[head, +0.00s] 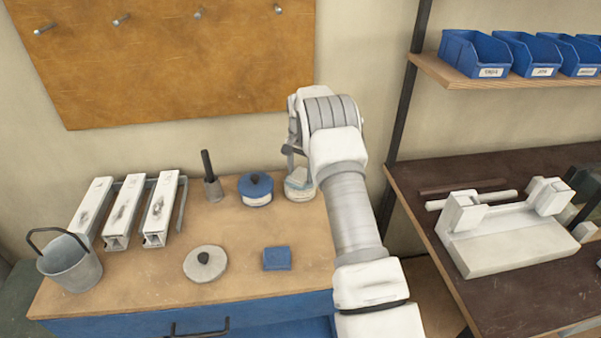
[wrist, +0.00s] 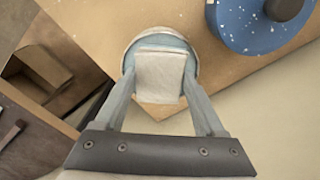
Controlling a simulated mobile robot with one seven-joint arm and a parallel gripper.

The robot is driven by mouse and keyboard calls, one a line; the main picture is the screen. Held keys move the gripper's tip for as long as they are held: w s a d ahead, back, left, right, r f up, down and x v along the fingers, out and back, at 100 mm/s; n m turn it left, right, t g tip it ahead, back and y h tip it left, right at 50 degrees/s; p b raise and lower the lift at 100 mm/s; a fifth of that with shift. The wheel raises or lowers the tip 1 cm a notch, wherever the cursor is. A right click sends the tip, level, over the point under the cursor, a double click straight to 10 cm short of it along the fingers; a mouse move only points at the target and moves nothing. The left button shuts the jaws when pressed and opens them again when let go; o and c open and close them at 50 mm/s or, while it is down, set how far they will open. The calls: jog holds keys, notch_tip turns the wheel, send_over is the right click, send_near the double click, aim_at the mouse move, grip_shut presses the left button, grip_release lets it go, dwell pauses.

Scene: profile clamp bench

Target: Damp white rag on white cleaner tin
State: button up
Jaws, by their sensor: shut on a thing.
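The white cleaner tin (head: 300,194) stands at the back right of the wooden bench, beside a blue-lidded tin. In the wrist view its pale round rim (wrist: 134,44) shows around and behind the rag. The white rag (wrist: 160,84) is a folded, squarish pad between the fingers of my gripper (wrist: 160,72). My gripper is shut on it, pointing down over the tin. The rag lies over the tin's top in the wrist view; I cannot tell whether it touches it. In the head view my wrist and fingers partly cover this spot.
The blue-lidded tin (head: 256,189) stands close to the left. The wall is close behind; a dark bench (head: 500,300) lies right.

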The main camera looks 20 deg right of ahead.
jog(key=shift+s+f, duration=0.1)
jog(key=shift+f, duration=0.1)
jog(key=shift+r+p, duration=1.85)
jog(key=shift+r, duration=1.75)
